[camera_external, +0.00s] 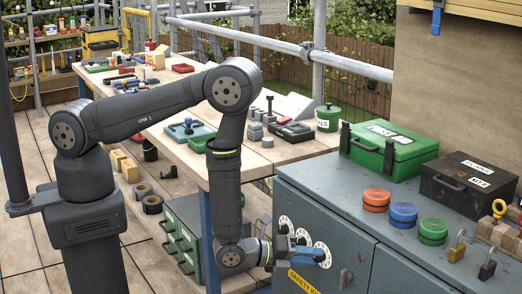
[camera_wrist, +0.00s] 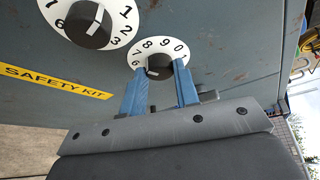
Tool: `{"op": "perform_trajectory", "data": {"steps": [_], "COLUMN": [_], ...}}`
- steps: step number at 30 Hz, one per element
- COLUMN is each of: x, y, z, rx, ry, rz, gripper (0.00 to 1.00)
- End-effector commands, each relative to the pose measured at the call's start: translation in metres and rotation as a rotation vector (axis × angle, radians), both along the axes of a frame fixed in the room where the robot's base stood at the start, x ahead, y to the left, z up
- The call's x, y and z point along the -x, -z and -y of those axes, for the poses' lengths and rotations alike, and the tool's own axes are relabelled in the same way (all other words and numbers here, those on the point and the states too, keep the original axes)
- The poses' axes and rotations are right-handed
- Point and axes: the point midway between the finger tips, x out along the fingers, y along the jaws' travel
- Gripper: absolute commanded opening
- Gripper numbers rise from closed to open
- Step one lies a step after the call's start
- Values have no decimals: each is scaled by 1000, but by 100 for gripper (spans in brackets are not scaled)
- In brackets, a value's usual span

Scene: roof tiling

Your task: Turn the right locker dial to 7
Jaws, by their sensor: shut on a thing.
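The right locker dial (camera_wrist: 155,50) is a white disc with black digits and a dark knob (camera_wrist: 158,68) at its centre. In the wrist view, digits from about 7 through 9 to 0 show along its upper rim; its lower part is hidden. The white mark on the knob sits low on its left side, and I cannot tell which digit it points at. My gripper (camera_wrist: 160,78) has its blue fingers on either side of the knob and is shut on it. In the external view my gripper (camera_external: 316,253) is at the rightmost dial (camera_external: 323,247) on the grey locker (camera_external: 345,225).
Another dial (camera_wrist: 118,22) is close left of the held one. A yellow SAFETY KIT label (camera_wrist: 50,80) is below the dials. On the locker top stand a green first aid box (camera_external: 385,150), a black box (camera_external: 465,180), colored round tins (camera_external: 403,213) and padlocks (camera_external: 457,246).

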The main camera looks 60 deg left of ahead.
Motion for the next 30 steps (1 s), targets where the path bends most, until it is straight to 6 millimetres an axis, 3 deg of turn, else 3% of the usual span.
{"op": "perform_trajectory", "data": {"steps": [13,14,17,26,30], "x": [0,0,0,1,11], "y": [0,0,0,0,-2], "z": [-1,-1,-1,-1,-4], "rx": [12,12,11,10,9], "ry": [-3,-3,-2,-1,0], "rz": [0,0,1,-1,-1], "gripper": [6,30,50,50,50]}}
